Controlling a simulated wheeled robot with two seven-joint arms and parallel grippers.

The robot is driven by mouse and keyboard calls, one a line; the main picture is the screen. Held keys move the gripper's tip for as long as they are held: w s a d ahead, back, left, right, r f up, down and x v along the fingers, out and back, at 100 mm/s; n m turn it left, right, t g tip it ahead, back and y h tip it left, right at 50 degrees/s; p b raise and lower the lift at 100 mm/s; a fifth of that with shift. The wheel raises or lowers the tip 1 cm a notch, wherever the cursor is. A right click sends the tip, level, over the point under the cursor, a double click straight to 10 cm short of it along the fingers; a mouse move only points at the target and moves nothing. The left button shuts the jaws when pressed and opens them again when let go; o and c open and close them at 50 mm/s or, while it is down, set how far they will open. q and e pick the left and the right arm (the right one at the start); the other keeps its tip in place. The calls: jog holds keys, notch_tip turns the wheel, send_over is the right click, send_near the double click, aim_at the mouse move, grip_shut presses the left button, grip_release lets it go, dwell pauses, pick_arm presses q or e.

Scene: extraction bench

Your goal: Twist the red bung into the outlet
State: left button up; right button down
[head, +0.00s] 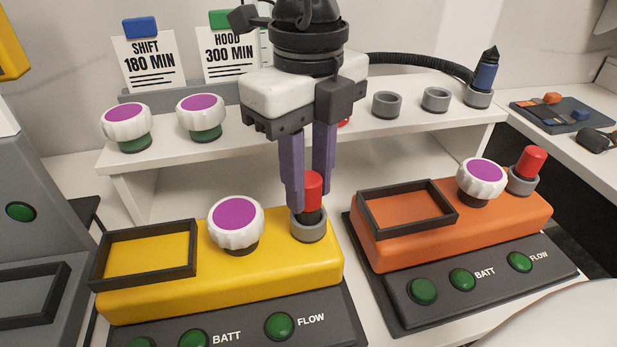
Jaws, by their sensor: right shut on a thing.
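A red bung (313,188) with a dark lower part stands upright at the grey ring outlet (309,228) on the yellow unit (270,272). My right gripper (307,190) comes down from above and is shut on the red bung, with its purple fingers on either side of it. The bung's dark part shows just above the ring; how deep it sits inside cannot be told. Another red bung (531,160) stands in the grey outlet (522,181) of the orange unit (460,225). My left gripper is not in view.
A white knob with a purple top (236,222) is close left of the outlet. The shelf (300,128) behind holds two similar knobs, empty grey rings (387,104) and a blue-black plug (486,72). Cards reading SHIFT (149,62) and HOOD (226,52) stand at the back.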

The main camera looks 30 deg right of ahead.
jog(key=shift+f+b, duration=0.8)
jog(key=shift+f+b, duration=0.15)
jog(key=shift+b, duration=0.2)
jog(key=m+b, duration=0.2)
jog(key=m, duration=0.1)
jog(key=shift+f, duration=0.15)
jog(key=m+b, duration=0.1)
jog(key=m, duration=0.2)
jog(key=shift+b, duration=0.35)
jog(key=m, duration=0.3)
jog(key=shift+r+b, duration=0.2)
jog(key=shift+b, duration=0.1)
jog(key=c, duration=1.4)
grip_release()
jog(key=shift+f, duration=0.1)
jog(key=shift+o, duration=0.2)
